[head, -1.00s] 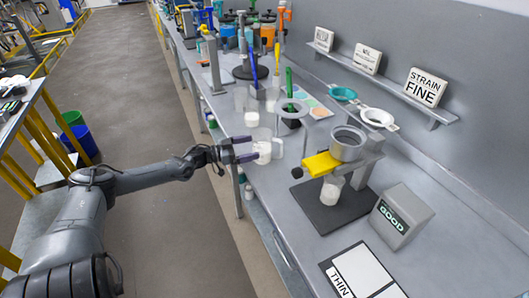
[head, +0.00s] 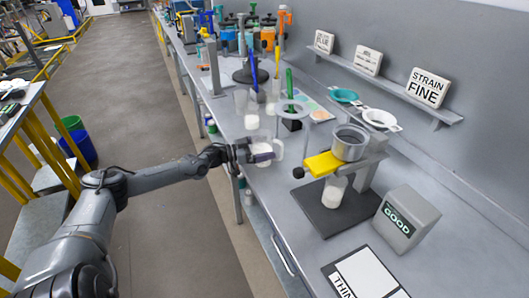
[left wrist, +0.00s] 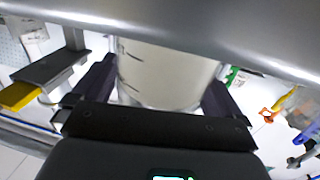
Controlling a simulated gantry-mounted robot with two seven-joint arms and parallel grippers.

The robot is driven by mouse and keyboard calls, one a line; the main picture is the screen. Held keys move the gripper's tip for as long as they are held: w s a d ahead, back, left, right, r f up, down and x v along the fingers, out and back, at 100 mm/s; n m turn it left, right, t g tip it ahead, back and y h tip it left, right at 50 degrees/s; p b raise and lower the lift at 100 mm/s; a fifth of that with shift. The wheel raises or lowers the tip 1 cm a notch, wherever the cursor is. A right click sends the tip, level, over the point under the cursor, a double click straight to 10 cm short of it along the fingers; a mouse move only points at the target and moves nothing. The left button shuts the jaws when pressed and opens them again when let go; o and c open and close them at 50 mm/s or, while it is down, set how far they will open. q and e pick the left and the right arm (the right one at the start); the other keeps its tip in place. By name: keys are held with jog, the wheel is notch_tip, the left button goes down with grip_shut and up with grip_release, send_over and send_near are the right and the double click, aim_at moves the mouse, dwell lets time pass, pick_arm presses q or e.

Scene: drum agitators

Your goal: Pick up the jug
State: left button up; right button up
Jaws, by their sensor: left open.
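The jug (head: 278,150) is a clear, pale vessel standing near the front edge of the grey bench in the head view. In the left wrist view the jug (left wrist: 160,75) fills the space between the fingers; it has dark marks on its side and pale contents. My left gripper (head: 260,153) is open around the jug, one finger on each side. In the left wrist view a small gap seems to show beside the left finger; contact on the right is unclear. The gripper hides part of the jug in the head view. My right gripper is not in view.
A strainer stand (head: 349,145) with a yellow handle and a cup (head: 335,190) below it stands to the right. A clear container (head: 251,119) with white contents is just behind the jug. A grey "GOOD" box (head: 405,218) sits farther right.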

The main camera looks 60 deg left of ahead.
pick_arm(q)
jog(key=shift+c, duration=0.3)
jog(key=c, duration=1)
jog(key=shift+c, duration=0.6)
jog(key=shift+r, duration=0.2)
